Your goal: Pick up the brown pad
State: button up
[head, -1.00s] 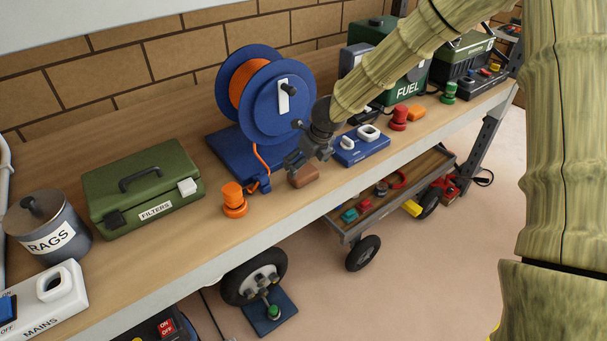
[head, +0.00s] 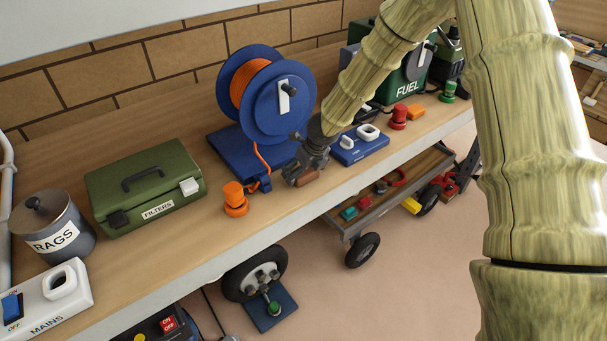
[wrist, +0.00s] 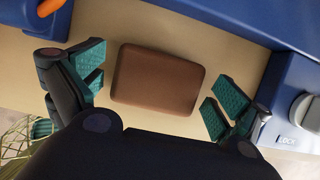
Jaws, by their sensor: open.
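The brown pad (wrist: 157,79) is a small rounded block lying flat on the wooden workbench. In the wrist view it lies between the two teal-padded fingers of my gripper (wrist: 160,92), with a gap on each side. In the head view the pad (head: 306,177) is partly hidden by my gripper (head: 307,170), which is low over it near the bench's front edge. My gripper is open and holds nothing.
A blue hose reel (head: 281,108) with orange hose stands behind the pad. A blue lock box (head: 362,148) is close on the right, an orange knob (head: 235,200) on the left. The bench's front edge (head: 290,215) is near.

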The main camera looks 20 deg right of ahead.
jog(key=c, duration=1)
notch_tip(320, 180, up, 18)
jog(key=shift+b, duration=1.2)
